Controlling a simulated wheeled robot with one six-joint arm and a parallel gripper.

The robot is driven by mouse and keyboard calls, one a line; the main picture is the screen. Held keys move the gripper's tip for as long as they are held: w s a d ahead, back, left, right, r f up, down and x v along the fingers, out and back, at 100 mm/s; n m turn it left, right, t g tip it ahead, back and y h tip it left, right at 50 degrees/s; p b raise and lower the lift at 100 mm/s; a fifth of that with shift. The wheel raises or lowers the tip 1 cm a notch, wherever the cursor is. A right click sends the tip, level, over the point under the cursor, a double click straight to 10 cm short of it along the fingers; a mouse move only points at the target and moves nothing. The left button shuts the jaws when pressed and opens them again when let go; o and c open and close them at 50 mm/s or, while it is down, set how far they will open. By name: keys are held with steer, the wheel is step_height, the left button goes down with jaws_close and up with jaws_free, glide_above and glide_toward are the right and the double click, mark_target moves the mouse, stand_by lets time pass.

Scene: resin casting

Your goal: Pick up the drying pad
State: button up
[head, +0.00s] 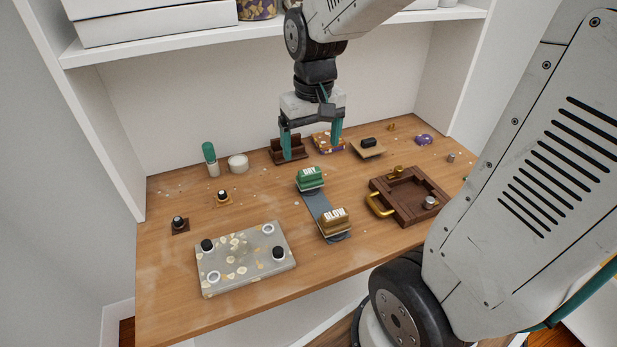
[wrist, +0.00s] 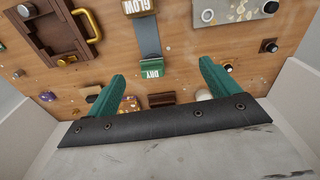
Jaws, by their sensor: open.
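The drying pad (head: 310,178) is a green block marked DRY, standing at the far end of a grey strip (head: 318,205) on the wooden table. It also shows in the wrist view (wrist: 152,68), upside down, between the fingertips in the picture. My gripper (head: 311,150) hangs over the back of the table, its two teal fingers spread wide with nothing between them. In the wrist view my gripper (wrist: 162,72) is open and apart from the pad. The pad's underside is hidden.
A brown block marked GLOW (head: 334,222) stands at the strip's near end. A speckled slab with knobs (head: 245,262) is front left. A dark wooden frame with a brass handle (head: 410,196) is right. A dark brown holder (head: 289,149) and a speckled block (head: 328,143) are behind.

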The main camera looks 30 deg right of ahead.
steer(key=m, duration=0.1)
glide_above(310, 171)
steer(key=shift+g, duration=0.3)
steer(key=f, duration=1)
steer(key=shift+s+a, duration=0.2)
steer(key=shift+s, duration=0.1)
steer(key=f, duration=0.8)
steer(key=shift+w+d, duration=0.2)
steer(key=shift+w, duration=0.2)
steer(key=c, duration=1.1)
